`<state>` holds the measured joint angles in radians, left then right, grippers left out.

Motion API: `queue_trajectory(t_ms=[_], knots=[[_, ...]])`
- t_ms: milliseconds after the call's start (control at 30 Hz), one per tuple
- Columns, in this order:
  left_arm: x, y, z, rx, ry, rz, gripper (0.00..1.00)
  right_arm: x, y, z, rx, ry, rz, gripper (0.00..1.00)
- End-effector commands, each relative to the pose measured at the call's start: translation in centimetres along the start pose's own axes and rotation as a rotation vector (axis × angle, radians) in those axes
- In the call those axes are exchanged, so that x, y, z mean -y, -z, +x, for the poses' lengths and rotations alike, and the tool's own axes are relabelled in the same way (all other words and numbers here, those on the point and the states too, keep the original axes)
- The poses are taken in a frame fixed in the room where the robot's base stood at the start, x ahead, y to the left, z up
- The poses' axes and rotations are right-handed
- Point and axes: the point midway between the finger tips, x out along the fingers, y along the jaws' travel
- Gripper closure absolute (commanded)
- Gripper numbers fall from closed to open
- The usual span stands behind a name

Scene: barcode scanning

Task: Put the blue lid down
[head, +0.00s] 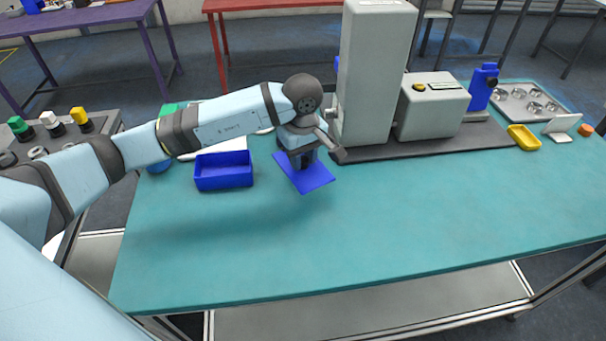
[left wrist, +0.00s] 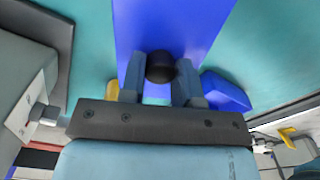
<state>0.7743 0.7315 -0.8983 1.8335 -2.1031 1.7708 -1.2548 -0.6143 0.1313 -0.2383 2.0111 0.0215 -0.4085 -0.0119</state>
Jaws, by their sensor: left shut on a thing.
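The blue lid (head: 316,181) is a flat blue plate under my left gripper (head: 303,160), in the middle-left of the teal table. In the left wrist view my left gripper (left wrist: 160,75) is shut on the lid's round black knob, and the blue lid (left wrist: 165,28) spreads out beyond the fingers. I cannot tell whether the lid touches the table. An open blue box (head: 224,172) stands to the left of the lid, apart from it. My right gripper is in neither view.
A tall grey machine (head: 372,75) and a lower grey unit (head: 432,106) stand on a dark base behind and right of the lid. A yellow tray (head: 523,138) and a metal tray (head: 528,104) lie at the right. The teal table (head: 400,220) is clear in front.

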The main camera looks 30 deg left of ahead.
Motion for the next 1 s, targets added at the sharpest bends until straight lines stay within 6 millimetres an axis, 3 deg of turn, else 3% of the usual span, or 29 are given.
queue_trajectory(t_ms=[533,933,967,1000], knots=[[0.0,0.0,6.2,0.001,0.001,-0.002,0.93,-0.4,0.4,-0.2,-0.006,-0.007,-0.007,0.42],[0.0,0.0,7.0,-0.001,-0.001,-0.001,0.93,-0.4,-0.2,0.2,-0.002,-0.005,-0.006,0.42],[0.0,0.0,6.9,-0.001,-0.001,-0.001,0.66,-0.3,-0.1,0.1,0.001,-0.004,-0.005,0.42],[0.0,0.0,6.8,0.000,-0.001,-0.001,0.57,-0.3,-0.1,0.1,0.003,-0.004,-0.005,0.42]])
